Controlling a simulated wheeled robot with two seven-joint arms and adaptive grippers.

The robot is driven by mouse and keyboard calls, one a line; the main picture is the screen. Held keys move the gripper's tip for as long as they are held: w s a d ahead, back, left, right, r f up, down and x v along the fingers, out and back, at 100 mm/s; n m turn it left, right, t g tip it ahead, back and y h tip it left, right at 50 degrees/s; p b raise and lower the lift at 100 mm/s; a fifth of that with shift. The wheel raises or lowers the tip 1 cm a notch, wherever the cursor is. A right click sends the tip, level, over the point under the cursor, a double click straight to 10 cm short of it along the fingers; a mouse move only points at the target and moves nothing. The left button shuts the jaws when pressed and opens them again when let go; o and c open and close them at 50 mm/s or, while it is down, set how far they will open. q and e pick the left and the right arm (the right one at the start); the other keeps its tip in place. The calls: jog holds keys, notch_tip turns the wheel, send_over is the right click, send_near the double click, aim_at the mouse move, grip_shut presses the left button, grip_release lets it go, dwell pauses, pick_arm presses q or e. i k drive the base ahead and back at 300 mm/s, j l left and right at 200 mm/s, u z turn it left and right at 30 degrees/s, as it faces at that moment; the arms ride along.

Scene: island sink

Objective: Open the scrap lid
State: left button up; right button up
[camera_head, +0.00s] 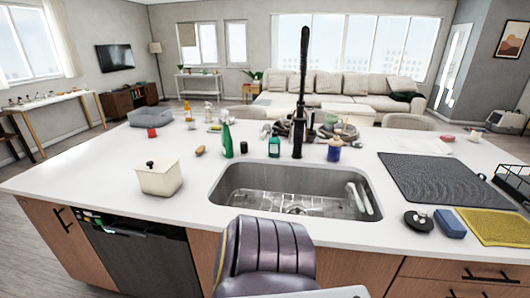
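A cream, box-shaped scrap container (160,184) stands on the white island counter, left of the sink. Its lid (164,167) lies on top and looks closed, with a small dark knob (150,163) standing up from it. Nothing touches the container or its lid. Neither of my grippers shows in the head view, so I cannot see where they are or whether they are open.
The sink (290,192) with a tall black faucet (300,110) lies right of the container. Green bottles (227,140) and clutter stand behind the sink. A dark drying mat (440,180), blue sponge (449,223) and yellow cloth (495,227) lie right. Counter around the container is clear.

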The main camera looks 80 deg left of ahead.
aim_at(160, 165)
jog(key=u, duration=3.75)
jog(key=j+z, duration=0.45)
jog(key=z, duration=0.25)
jog(key=k+j+z, duration=0.1)
jog(key=z, duration=0.25)
jog(key=j, duration=0.1)
